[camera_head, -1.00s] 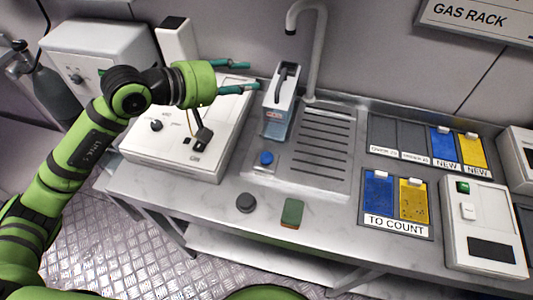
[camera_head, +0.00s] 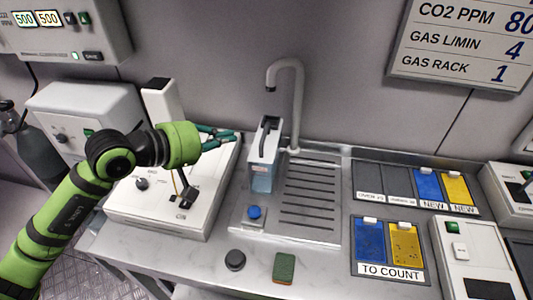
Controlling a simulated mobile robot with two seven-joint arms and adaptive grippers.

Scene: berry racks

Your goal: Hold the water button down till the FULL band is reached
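The blue water button (camera_head: 254,212) sits on a grey plate at the near left of the drain grille. A clear jug (camera_head: 262,178) with a grey top and dark handle stands behind the button, under the tap's (camera_head: 285,70) spout. Its FULL band and water level are too small to read. My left gripper (camera_head: 232,135) is up and left of the jug, over the back of a white device, apart from the button. Its teal fingers look close together, and I cannot tell whether the tips touch. Nothing shows between them. My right gripper is out of view.
A white device (camera_head: 125,200) with a knob and a small black lever lies below my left arm. A black knob (camera_head: 235,260) and green sponge (camera_head: 284,268) lie in front of the sink. Blue and yellow cards lie in the TO COUNT tray (camera_head: 390,274) at right.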

